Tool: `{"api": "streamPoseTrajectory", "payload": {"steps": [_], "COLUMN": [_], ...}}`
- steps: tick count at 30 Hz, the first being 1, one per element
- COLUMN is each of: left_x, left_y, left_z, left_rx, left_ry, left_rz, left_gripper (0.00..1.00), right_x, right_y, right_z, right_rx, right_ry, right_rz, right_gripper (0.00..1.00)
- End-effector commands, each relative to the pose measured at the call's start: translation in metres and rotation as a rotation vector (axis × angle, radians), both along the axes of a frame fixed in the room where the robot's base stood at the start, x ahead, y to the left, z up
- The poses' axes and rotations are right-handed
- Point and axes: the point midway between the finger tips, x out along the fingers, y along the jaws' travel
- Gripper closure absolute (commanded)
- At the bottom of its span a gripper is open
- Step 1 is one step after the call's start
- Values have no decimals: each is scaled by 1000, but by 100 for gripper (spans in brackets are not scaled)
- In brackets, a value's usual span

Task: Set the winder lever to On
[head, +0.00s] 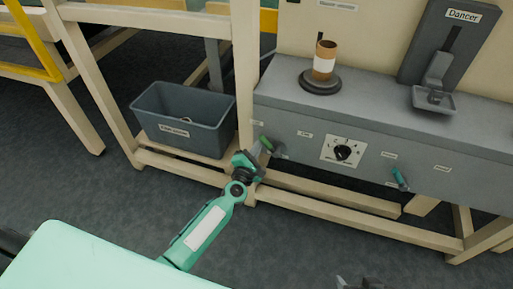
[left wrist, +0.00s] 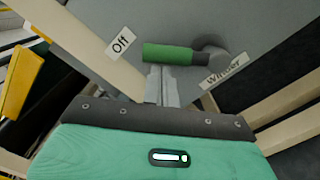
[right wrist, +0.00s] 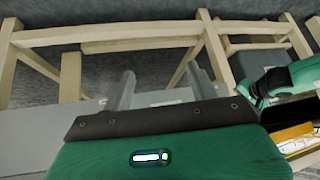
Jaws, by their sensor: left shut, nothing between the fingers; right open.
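The winder lever has a green handle (left wrist: 170,53) on a grey pivot (left wrist: 212,54), beside the "Winder" label (left wrist: 222,70). In the left wrist view the handle reaches left from the pivot, its free end near the "Off" label (left wrist: 121,43). In the head view the lever (head: 266,143) is on the left end of the grey machine front. My left gripper (left wrist: 162,82) is shut and empty, its fingertips just at the handle; I cannot tell whether they touch it. My right gripper (right wrist: 161,90) is open and empty, and shows at the head view's bottom edge (head: 358,284).
A black dial (head: 343,152) and another teal lever (head: 400,178) are on the same front. A grey bin (head: 180,133) stands on the frame left of my left gripper. A brown roll (head: 325,56) on a spindle and the "Dancer" unit (head: 440,50) are above. Beige beams run below.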

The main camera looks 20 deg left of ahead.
Motion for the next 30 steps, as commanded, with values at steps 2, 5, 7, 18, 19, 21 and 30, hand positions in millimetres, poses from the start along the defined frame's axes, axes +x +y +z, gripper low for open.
{"api": "streamPoseTrajectory", "payload": {"steps": [2, 5, 7, 18, 19, 21, 30], "left_x": [0, 0, 0, 0, 0, 0, 0], "left_y": [-1, -1, -1, -6, -7, -9, -18], "left_z": [1, 2, 3, 10, 11, 14, 24], "left_rx": [8, 20, 29, 123, 136, 168, 349], "left_ry": [0, -1, -1, -3, -5, -6, -12], "left_rz": [0, 0, 0, -1, -1, -1, -1], "left_gripper": [100, 100, 100, 100, 100, 100, 100], "right_x": [-1, -4, -5, -25, -28, -35, -23], "right_y": [-2, -5, -8, -33, -36, -43, -38], "right_z": [2, 3, 3, 15, 17, 21, -30], "right_rx": [-6, -15, -22, -88, -96, -115, -123], "right_ry": [12, 33, 48, 197, 218, 268, 320], "right_rz": [-4, -7, -10, -47, -53, -65, -58], "right_gripper": [41, 41, 41, 41, 41, 41, 41]}}
